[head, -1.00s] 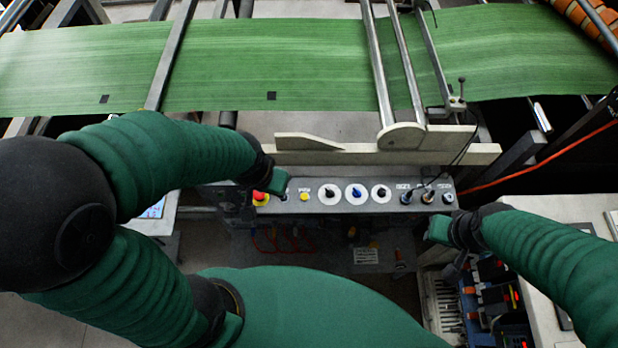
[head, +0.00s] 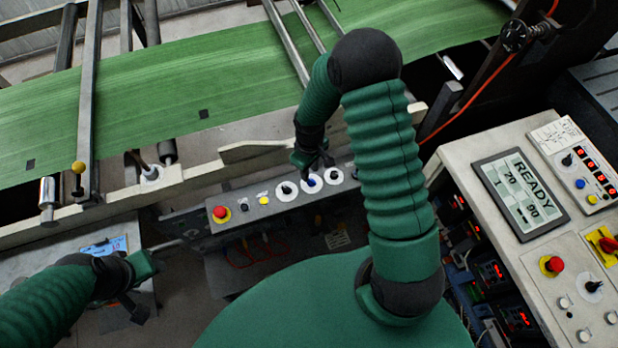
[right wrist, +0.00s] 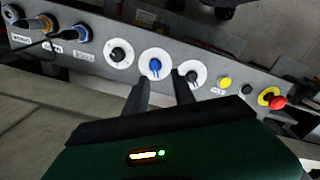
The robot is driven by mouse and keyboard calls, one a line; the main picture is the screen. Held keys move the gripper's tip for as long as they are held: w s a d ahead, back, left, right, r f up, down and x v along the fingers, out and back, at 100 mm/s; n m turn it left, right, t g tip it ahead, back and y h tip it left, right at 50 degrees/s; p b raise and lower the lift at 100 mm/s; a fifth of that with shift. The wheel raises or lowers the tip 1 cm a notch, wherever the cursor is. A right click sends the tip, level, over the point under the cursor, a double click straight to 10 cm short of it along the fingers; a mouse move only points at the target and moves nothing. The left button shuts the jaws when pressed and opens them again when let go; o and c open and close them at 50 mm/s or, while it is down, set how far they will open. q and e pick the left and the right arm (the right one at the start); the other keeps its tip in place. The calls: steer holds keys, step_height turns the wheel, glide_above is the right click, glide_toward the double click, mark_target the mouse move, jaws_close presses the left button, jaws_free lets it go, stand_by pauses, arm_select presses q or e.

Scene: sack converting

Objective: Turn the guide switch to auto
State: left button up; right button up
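The control panel (head: 285,203) carries three white round dials with knobs. The middle dial has a blue knob (head: 311,181); its neighbours have black knobs. Which one is the guide switch cannot be read from the labels. My right gripper (head: 314,166) is over the middle dial. In the right wrist view its two fingers (right wrist: 162,80) are spread and empty, pointing at the blue knob (right wrist: 155,66), which lies just beyond the tips, nearer the left finger. Contact cannot be told. My left gripper (head: 140,285) is low at the left, away from the panel; its fingers are unclear.
A red button (head: 220,212) and a yellow button (head: 263,200) sit on the panel's left part. Green sack web (head: 230,95) runs behind a pale rail. A console with a READY screen (head: 520,193) stands at right. Cables plug into the panel's other end (right wrist: 50,32).

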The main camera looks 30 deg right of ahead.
mark_target(313, 180)
steer(key=f, duration=0.2)
steer(key=d+f, duration=0.1)
steer(key=f, duration=0.1)
steer(key=d+f, duration=0.1)
steer(key=f, duration=0.1)
steer(key=shift+w+f, duration=0.15)
steer(key=shift+f, duration=0.25)
steer(key=shift+d+f, duration=0.1)
steer(key=shift+f, duration=0.05)
steer(key=shift+a, duration=0.6)
steer(key=shift+c, duration=0.5)
steer(key=shift+a+r, duration=0.15)
steer(key=shift+r, duration=0.05)
steer(key=c, duration=0.5)
steer(key=shift+d+f, duration=0.1)
steer(key=shift+d, duration=0.35)
jaws_close()
arm_select(q)
steer(key=shift+w+d+r, duration=0.1)
steer(key=shift+d+r, duration=0.25)
steer(key=shift+d, duration=0.4)
